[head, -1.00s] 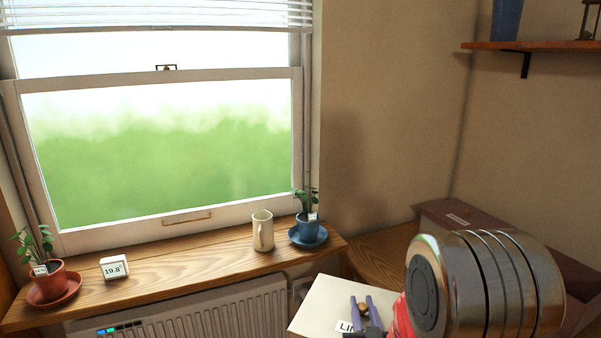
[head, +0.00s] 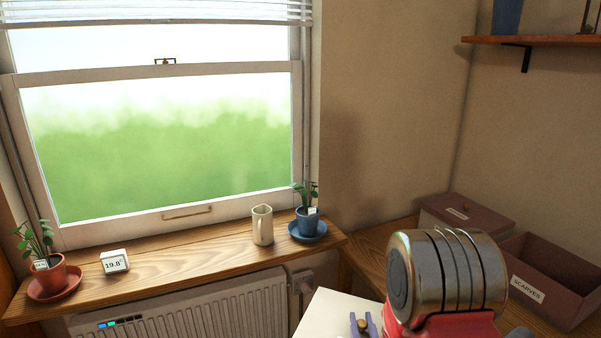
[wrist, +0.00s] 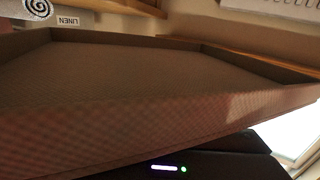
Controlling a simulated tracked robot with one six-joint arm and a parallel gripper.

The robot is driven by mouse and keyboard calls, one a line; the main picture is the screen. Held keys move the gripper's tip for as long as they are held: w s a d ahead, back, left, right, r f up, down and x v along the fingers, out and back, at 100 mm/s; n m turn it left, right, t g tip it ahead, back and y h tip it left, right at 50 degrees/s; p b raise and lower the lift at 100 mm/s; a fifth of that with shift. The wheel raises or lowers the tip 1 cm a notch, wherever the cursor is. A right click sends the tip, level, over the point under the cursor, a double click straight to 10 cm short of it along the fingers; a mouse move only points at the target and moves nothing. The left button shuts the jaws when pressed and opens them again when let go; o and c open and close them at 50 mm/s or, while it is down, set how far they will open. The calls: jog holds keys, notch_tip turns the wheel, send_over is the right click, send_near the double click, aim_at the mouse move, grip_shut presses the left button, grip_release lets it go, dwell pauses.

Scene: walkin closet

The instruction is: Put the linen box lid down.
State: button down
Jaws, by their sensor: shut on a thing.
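What lies under the lid is hidden in the head view.
An open maroon scarves box (head: 555,290) and a closed maroon box (head: 465,213) stand on the wooden surface at right. A jug (head: 262,225) and potted plants stand on the sill. A rolled towel (wrist: 38,8) is at the wrist view's upper left.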

jog(key=w+r+h, duration=0.1)
jog(key=r, duration=0.1)
jog(key=w+r+m+h, duration=0.1)
jog(key=w+r, duration=0.1)
jog(key=w+d+r, duration=0.1)
jog(key=r, duration=0.2)
jog(key=shift+w+r+m+h, duration=0.1)
jog(key=shift+w+m+h, duration=0.25)
jog(key=shift+m+h, duration=0.05)
notch_tip(320, 180, up, 9)
jog(key=w+a+m+h, duration=0.1)
jog(key=w+h, duration=0.1)
jog(key=shift+w+m+g, duration=0.3)
jog(key=shift+w+g, duration=0.1)
jog(key=shift+a, duration=0.15)
